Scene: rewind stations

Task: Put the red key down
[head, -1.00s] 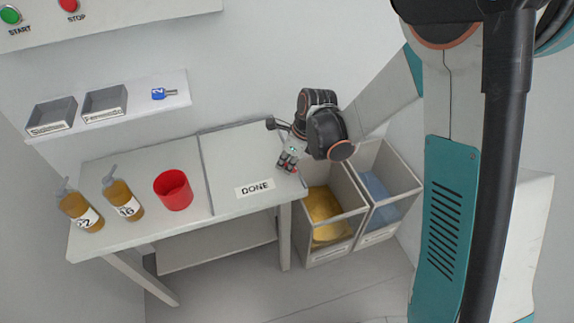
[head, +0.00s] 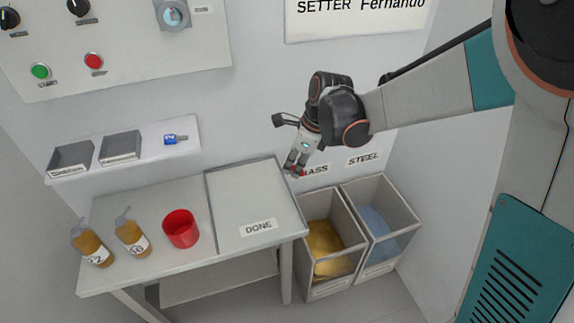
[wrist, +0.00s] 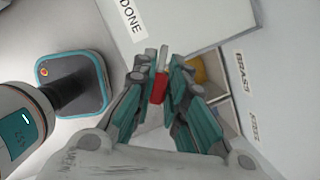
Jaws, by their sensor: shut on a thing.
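My gripper (head: 296,169) is shut on the red key. In the wrist view the red key (wrist: 158,88) sits between the fingertips, with its grey shaft pointing away from my palm. In the head view only a small bit of red shows at the fingertips. The gripper is near the back right of the table, close to the raised-edge area with the DONE label (head: 258,227). I cannot tell its exact height. A blue key (head: 175,139) lies on the wall shelf, right of two grey trays.
The brass bin (head: 326,283) and the steel bin (head: 384,261) stand right of the table. A red cup (head: 181,230) and two amber bottles (head: 131,240) stand on the table's left part. The DONE area (head: 245,190) is clear.

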